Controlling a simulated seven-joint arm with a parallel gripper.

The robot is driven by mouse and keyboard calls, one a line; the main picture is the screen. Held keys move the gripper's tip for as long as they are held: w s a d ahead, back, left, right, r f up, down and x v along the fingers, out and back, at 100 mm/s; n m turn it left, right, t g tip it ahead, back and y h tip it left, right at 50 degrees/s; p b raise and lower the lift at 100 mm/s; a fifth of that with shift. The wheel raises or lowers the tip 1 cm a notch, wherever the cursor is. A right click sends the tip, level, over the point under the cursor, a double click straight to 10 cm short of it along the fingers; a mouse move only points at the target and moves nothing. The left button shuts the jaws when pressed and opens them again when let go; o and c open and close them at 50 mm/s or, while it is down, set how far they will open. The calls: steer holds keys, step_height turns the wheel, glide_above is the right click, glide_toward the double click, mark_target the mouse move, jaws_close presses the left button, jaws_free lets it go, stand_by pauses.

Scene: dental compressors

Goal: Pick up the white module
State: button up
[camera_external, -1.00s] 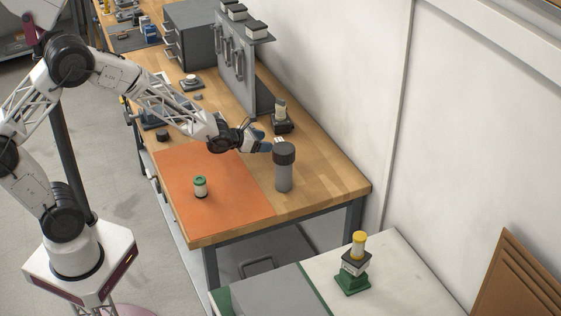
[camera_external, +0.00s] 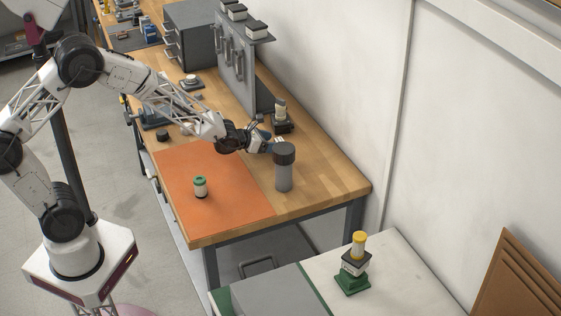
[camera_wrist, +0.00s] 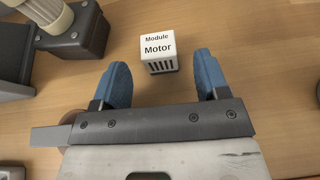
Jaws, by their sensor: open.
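The white module (camera_wrist: 159,50) is a small white block with a slotted front, labelled "Module Motor". It stands on the wooden table in the wrist view, ahead of and between my two blue fingertips. My gripper (camera_wrist: 161,82) is open and empty, with the module just beyond the fingertips and no finger touching it. In the external view, my gripper (camera_external: 272,146) is low over the table, beside a grey cylinder with a dark cap (camera_external: 284,172). Only a small white part of the module (camera_external: 279,140) shows there, next to the fingers.
A dark stand with a pale cylinder (camera_external: 282,116) is behind my gripper; part of it shows at upper left in the wrist view (camera_wrist: 75,30). A green-topped white cylinder (camera_external: 200,187) stands on the orange mat (camera_external: 230,205). A grey tool panel (camera_external: 240,70) rises at the back.

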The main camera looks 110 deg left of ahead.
mark_target(280, 139)
steer(key=shift+x, duration=2.4)
steer(key=c, duration=1)
steer(key=shift+r, duration=0.1)
steer(key=shift+r, duration=1.4)
steer(key=shift+s+d+r, duration=0.15)
steer(key=shift+r, duration=0.1)
steer(key=s+d, duration=0.3)
steer(key=d, duration=0.1)
steer(key=s+d+r, duration=0.1)
steer(key=s+d, duration=0.2)
steer(key=d, duration=0.1)
steer(key=s+d, duration=0.3)
steer(key=s, duration=0.1)
steer(key=shift+s+d+r, duration=0.1)
steer(key=shift+d+r, duration=0.1)
steer(key=shift+d, duration=0.2)
